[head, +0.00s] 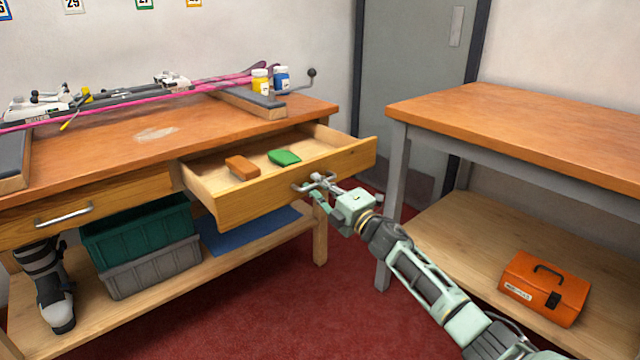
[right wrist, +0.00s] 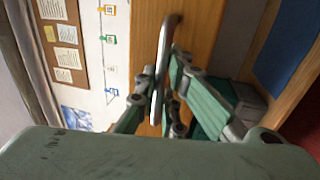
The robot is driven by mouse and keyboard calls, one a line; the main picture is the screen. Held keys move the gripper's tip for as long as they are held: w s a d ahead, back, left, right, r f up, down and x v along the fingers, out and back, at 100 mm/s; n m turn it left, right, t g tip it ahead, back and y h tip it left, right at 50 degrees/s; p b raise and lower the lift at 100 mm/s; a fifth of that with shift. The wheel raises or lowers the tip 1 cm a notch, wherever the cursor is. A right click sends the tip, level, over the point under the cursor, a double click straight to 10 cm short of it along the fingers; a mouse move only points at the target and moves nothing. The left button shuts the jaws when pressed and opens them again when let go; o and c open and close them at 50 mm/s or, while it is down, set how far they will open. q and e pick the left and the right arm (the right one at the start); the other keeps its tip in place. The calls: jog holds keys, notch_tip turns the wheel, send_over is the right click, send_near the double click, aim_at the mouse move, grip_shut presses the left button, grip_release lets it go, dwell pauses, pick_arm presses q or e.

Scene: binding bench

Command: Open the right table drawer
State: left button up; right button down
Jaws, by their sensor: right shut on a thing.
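The right table drawer (head: 290,185) is pulled out from the wooden bench (head: 130,150), and its inside shows. A brown block (head: 242,167) and a green item (head: 284,157) lie in it. My right gripper (head: 318,182) is at the drawer's front, shut on the metal bar handle (right wrist: 165,70). In the right wrist view the fingers (right wrist: 156,98) stand on both sides of the handle, with the wooden drawer front behind. The left drawer (head: 90,205) with its own handle (head: 64,215) is closed. My left gripper is not in view.
A second table (head: 520,120) stands at the right, with an orange toolbox (head: 545,287) on its lower shelf. Green (head: 138,230) and grey (head: 150,268) bins sit under the bench. Skis, clamps and jars (head: 261,82) are on the bench top. The red floor (head: 300,310) between is clear.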

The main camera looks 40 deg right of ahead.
dwell(0.3)
jog(key=c, duration=2.1)
grip_release()
jog(key=shift+s, duration=0.1)
jog(key=v, duration=1.1)
jog(key=shift+s+f, duration=0.15)
jog(key=shift+s, duration=0.2)
